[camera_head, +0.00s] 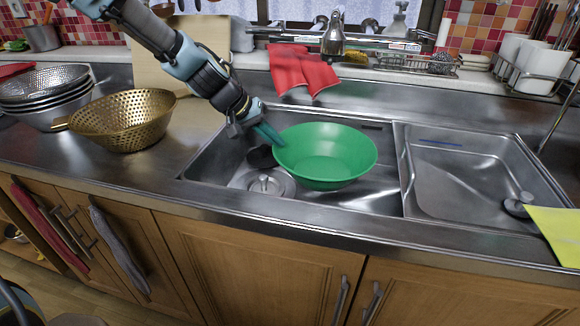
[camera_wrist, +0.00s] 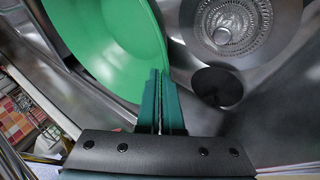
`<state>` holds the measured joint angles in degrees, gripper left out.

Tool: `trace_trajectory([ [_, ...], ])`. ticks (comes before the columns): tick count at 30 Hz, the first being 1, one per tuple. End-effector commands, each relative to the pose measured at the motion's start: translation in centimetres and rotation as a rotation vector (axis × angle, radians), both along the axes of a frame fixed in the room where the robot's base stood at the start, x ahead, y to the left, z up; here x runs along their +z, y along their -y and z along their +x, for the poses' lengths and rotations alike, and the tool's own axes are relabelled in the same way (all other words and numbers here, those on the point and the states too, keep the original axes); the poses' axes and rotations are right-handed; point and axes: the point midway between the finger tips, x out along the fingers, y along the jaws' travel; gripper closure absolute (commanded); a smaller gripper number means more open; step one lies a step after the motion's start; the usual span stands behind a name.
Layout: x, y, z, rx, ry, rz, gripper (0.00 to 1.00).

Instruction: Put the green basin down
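The green basin (camera_head: 325,155) is over the left bowl of the steel sink (camera_head: 375,200), open side up. I cannot tell whether its bottom touches the sink floor. My gripper (camera_head: 272,136) reaches down from the upper left to the basin's left rim. In the wrist view, the green basin (camera_wrist: 100,40) fills the upper left. The two teal fingers of my gripper (camera_wrist: 161,74) are close together with the basin's rim between their tips. The fingertips' far side is hidden.
A gold colander (camera_head: 125,120) and stacked steel bowls (camera_head: 45,90) stand left. Red cloths (camera_head: 300,72) hang behind, below the faucet (camera_head: 333,38). The right sink section (camera_head: 460,185) is mostly clear.

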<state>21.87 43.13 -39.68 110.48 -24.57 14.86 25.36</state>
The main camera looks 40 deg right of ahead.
Motion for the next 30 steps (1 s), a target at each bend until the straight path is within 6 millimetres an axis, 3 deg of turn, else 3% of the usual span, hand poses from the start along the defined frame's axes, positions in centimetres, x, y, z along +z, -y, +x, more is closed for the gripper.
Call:
trace_trajectory([
  [15,-6.0,0.0,0.0,0.0,-0.002,0.0,1.0],
  [25,-6.3,0.0,0.0,0.0,0.001,-0.001,1.0],
  [30,-6.2,0.0,0.0,0.0,0.001,-0.001,0.79],
])
